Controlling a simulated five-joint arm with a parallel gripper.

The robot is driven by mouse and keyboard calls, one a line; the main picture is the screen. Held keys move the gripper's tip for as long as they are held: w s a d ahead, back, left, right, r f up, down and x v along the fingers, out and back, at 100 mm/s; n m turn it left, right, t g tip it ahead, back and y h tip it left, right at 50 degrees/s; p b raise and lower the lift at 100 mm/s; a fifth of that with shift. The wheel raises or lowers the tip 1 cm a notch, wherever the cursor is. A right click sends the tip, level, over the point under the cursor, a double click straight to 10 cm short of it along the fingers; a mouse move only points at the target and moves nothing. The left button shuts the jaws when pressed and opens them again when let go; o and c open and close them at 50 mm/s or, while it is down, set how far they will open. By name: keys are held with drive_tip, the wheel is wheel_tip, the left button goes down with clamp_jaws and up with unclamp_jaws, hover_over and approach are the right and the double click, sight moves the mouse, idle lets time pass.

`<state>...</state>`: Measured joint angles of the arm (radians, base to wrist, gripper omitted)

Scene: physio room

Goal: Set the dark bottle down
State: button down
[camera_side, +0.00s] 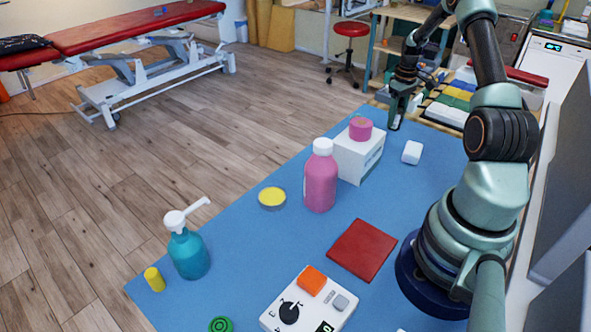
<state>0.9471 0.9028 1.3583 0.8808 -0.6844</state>
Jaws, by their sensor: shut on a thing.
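My gripper (396,122) is at the far end of the blue table top (265,240), beyond the white box and the small white block. It points down and is shut on a dark thing, which I take to be the dark bottle (398,103). The bottle is small in this view and mostly hidden by the fingers, so its outline is unclear. I cannot tell whether its base touches the table.
Near my gripper are a white block (412,152) and a white box (357,160) with a pink roll (360,129) on top. A pink bottle (320,185), yellow-topped tin (272,197), red pad (362,250), pump bottle (188,254) and control unit (308,307) stand nearer.

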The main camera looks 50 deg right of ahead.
drive_tip(key=shift+f, duration=0.15)
drive_tip(key=shift+c, duration=1.8)
unclamp_jaws()
wheel_tip(320, 180, up, 12)
drive_tip(key=shift+r, duration=0.15)
drive_tip(key=w+a+r+n+t, duration=0.15)
drive_tip(key=a+r, duration=0.25)
drive_tip(key=a, duration=0.4)
drive_tip(key=w+a+r+h, duration=0.1)
drive_tip(key=w+a+r, duration=0.25)
drive_tip(key=a, duration=0.35)
drive_tip(key=w+a+r+t, duration=0.1)
drive_tip(key=a+r, duration=0.3)
drive_tip(key=a, duration=0.4)
drive_tip(key=s+a+t, duration=0.1)
drive_tip(key=s+a, duration=0.2)
drive_tip(key=a, duration=0.6)
drive_tip(key=s+a+n+t+y, duration=0.1)
drive_tip(key=s+a, duration=0.3)
drive_tip(key=a, duration=0.5)
drive_tip(key=shift+f+t, duration=0.15)
drive_tip(key=shift+t, duration=0.4)
